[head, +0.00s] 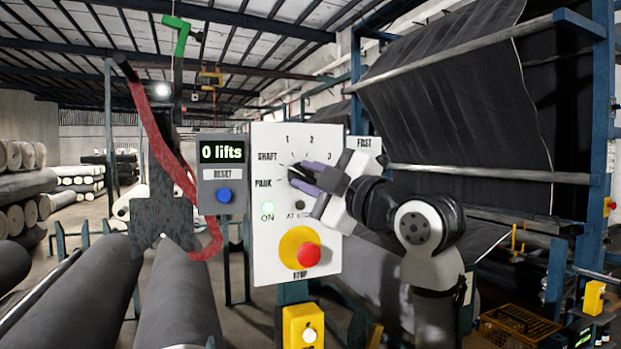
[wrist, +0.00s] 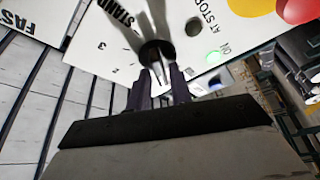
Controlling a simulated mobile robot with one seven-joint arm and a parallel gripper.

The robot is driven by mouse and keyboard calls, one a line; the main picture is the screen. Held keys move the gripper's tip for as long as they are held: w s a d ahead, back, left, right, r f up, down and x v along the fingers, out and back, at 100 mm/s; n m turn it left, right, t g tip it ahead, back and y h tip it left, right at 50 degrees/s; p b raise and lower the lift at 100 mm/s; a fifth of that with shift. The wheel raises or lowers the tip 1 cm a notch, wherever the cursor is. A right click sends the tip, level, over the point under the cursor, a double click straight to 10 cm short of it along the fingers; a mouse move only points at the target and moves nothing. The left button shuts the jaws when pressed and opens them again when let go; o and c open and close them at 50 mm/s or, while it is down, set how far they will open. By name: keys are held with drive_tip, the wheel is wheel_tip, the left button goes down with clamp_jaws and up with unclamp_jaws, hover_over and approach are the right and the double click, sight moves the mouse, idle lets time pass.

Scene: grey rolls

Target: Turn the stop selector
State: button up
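A white control panel (head: 271,208) faces me in the head view, with marks for PARK, SHAFT, 1, 2 and 3 around a selector. The dark selector knob (wrist: 157,49) shows in the wrist view; in the head view my fingers mostly hide it, and its setting cannot be read. My gripper (head: 296,175) reaches in from the right at the knob. In the wrist view its two dark purple fingers (wrist: 160,76) stand on either side of the knob's grip bar. Whether they press on the bar or leave a small gap is not clear.
Below the selector are a lit green ON lamp (head: 267,208), a dark AT STOP lamp and a red stop button (head: 308,254) on yellow. Left is a counter box (head: 222,177) reading 0 lifts with a blue reset button. A red strap (head: 158,131) hangs beside it.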

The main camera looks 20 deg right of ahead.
drive_tip(key=shift+o, duration=1)
drive_tip(key=b+v, duration=0.4)
drive_tip(key=v, duration=1)
